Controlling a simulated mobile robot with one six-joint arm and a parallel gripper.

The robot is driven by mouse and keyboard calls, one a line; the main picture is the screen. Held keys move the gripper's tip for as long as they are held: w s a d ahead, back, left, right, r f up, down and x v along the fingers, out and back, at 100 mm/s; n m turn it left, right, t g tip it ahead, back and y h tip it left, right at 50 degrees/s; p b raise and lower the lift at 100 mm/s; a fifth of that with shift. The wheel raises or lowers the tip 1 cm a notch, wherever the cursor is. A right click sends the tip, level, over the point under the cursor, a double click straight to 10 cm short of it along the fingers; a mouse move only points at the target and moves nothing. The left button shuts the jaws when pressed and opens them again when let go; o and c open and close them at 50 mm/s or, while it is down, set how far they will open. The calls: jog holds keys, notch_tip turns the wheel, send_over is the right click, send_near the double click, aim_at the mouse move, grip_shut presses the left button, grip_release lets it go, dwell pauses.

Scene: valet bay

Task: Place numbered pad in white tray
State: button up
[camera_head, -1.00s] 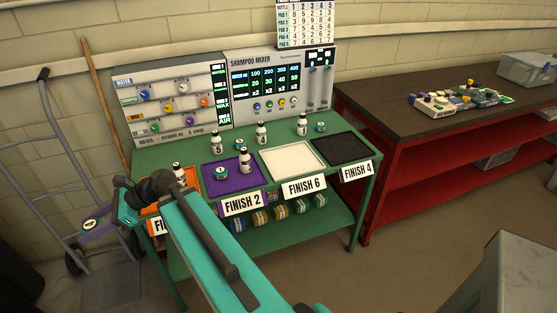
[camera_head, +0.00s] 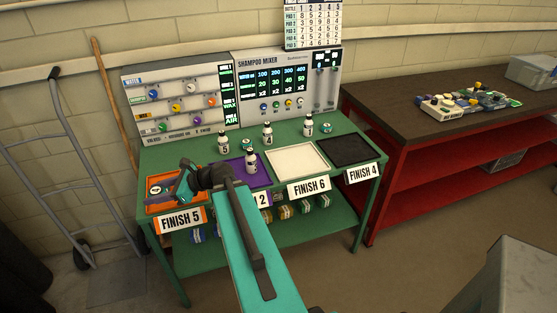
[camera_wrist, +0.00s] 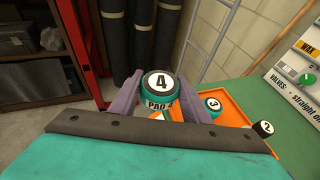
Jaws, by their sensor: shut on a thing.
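My gripper (camera_wrist: 155,100) is shut on a round teal pad with a white top marked 4 (camera_wrist: 158,82), seen close up in the wrist view. In the head view my gripper (camera_head: 172,194) appears above or in front of the orange tray (camera_head: 150,209) at the table's left end; its exact height is unclear. The white tray (camera_head: 297,159) lies to the right, behind the FINISH 6 sign, and looks empty. In the wrist view a pad marked 3 (camera_wrist: 212,104) sits in the orange tray, with a bottle cap marked 2 (camera_wrist: 265,128) beside it.
The purple tray (camera_head: 262,181) holds a bottle (camera_head: 251,163) and is partly hidden by my arm. The black tray (camera_head: 350,150) at right looks empty. Numbered bottles (camera_head: 267,134) and small pads (camera_head: 326,128) stand behind the trays. The mixer panel (camera_head: 285,85) bounds the back.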

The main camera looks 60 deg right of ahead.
jog(key=s+d+f+m+h+p, duration=0.1)
jog(key=s+d+f+m+h, duration=0.1)
jog(key=s+d, duration=0.7)
jog(key=s+d+f+m+h+p, duration=0.1)
jog(key=s+d+f+m+h, duration=0.1)
jog(key=s+d+m+h, duration=0.3)
jog(key=s+d+f+m+t+h+p, duration=0.1)
jog(key=s+d+m+h, duration=0.3)
jog(key=s+d, duration=0.9)
jog(key=d+f+h, duration=0.1)
jog(key=d+h, duration=0.1)
jog(key=d, duration=0.9)
jog(key=shift+d+f+p, duration=0.3)
jog(key=shift+f+p, duration=0.1)
jog(key=shift+w+d+f+b, duration=0.1)
jog(key=shift+w+f+b, duration=0.1)
jog(key=shift+b, duration=0.45)
jog(key=shift+w+d+b, duration=0.15)
jog(key=shift+d+b, duration=0.1)
jog(key=shift+b, duration=0.85)
jog(key=w+d+b, duration=0.1)
jog(key=b, duration=0.6)
jog(key=shift+d+f, duration=0.1)
jog(key=shift+d, duration=0.1)
